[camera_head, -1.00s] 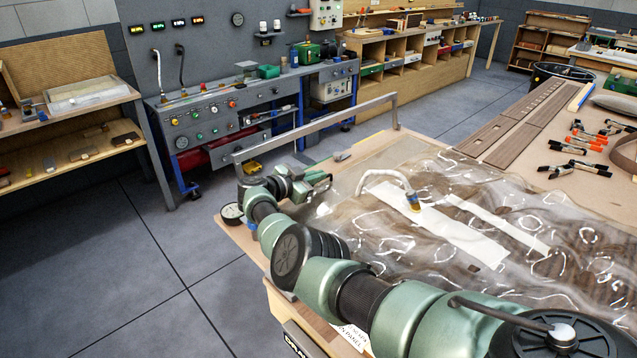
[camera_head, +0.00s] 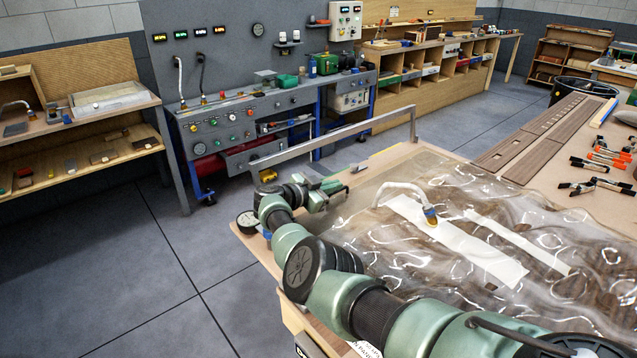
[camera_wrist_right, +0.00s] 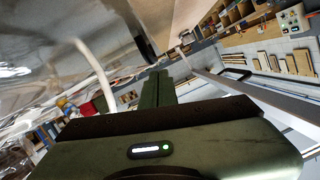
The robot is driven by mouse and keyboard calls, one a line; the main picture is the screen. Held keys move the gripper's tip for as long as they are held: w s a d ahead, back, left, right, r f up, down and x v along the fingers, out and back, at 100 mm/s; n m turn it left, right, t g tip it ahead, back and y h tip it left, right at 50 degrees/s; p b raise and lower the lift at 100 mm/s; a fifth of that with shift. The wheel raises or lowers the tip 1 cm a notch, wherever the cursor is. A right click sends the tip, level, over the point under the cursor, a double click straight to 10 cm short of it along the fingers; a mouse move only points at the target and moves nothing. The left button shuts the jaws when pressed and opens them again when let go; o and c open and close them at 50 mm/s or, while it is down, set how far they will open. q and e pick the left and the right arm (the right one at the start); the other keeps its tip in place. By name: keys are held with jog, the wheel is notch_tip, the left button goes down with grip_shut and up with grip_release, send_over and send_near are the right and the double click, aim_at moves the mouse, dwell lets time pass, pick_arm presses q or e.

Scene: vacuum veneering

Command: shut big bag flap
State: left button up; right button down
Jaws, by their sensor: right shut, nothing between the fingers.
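The big bag (camera_head: 480,215) is a clear, wrinkled plastic sheet lying over the table, with pale strips and brown wood grain showing under it. Its flap I cannot tell apart from the rest of the sheet. A grey metal bar (camera_head: 340,136) on posts stands raised along the far left edge of the table. My right gripper (camera_head: 338,188) is shut and empty, low beside the bag's left edge, on the near side of the bar. In the right wrist view its green fingers (camera_wrist_right: 163,88) are together, with clear film at upper left. My left gripper is out of view.
A white hose (camera_head: 405,188) with a brass fitting joins the bag top. A round gauge (camera_head: 247,222) sits at the table's left corner. Orange and black clamps (camera_head: 608,158) and slotted wooden boards (camera_head: 545,137) lie at the right. The floor at left is clear.

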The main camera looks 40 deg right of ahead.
jog(key=r+p, duration=0.3)
jog(key=shift+s+r, duration=0.25)
jog(key=shift+r, duration=0.15)
jog(key=v, duration=0.9)
jog(key=shift+s+a, duration=0.15)
jog(key=shift+a, duration=0.3)
jog(key=shift+f, duration=0.15)
